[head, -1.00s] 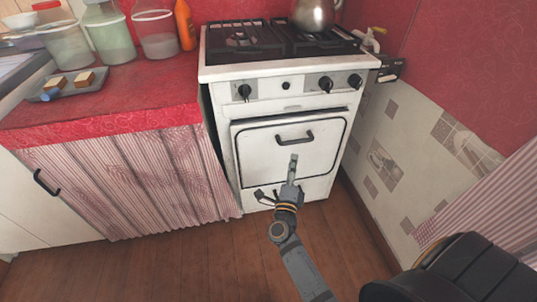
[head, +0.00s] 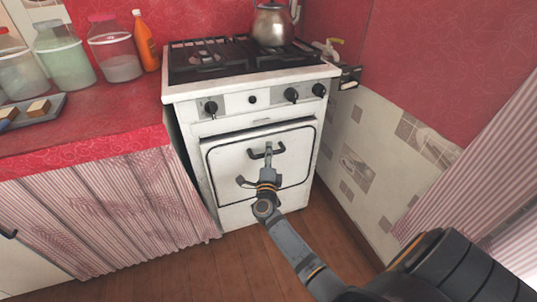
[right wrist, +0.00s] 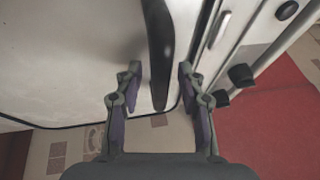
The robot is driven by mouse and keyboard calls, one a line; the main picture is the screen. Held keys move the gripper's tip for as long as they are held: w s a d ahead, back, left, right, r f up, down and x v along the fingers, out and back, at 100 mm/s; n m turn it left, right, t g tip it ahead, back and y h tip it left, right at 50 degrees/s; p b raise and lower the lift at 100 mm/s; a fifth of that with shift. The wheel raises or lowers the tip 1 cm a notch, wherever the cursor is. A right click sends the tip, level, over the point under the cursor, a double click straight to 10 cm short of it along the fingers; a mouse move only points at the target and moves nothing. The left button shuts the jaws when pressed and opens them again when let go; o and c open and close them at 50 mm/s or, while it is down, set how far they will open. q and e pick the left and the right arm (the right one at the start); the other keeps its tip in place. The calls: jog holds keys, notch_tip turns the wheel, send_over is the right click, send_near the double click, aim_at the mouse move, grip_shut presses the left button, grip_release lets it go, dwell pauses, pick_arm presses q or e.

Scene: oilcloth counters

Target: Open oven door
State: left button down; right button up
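The white oven door (head: 225,165) on the stove front is closed, with a dark border around it. My right gripper (head: 254,167) is in front of the door, just at the handle. In the right wrist view the gripper (right wrist: 159,88) is open, its two fingers on either side of the dark handle (right wrist: 160,50), with gaps on both sides. I cannot tell whether either finger touches it. My left gripper is not in view.
A kettle (head: 273,24) stands on the stove top (head: 235,60), above several knobs. The red counter (head: 100,130) at left holds jars (head: 115,50), an orange bottle (head: 145,42) and a tray (head: 35,108). A tiled wall (head: 370,165) is close at right. Wooden floor (head: 235,260) lies in front.

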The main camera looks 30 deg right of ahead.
grip_shut()
jog(key=shift+s+f, duration=0.1)
dwell(0.4)
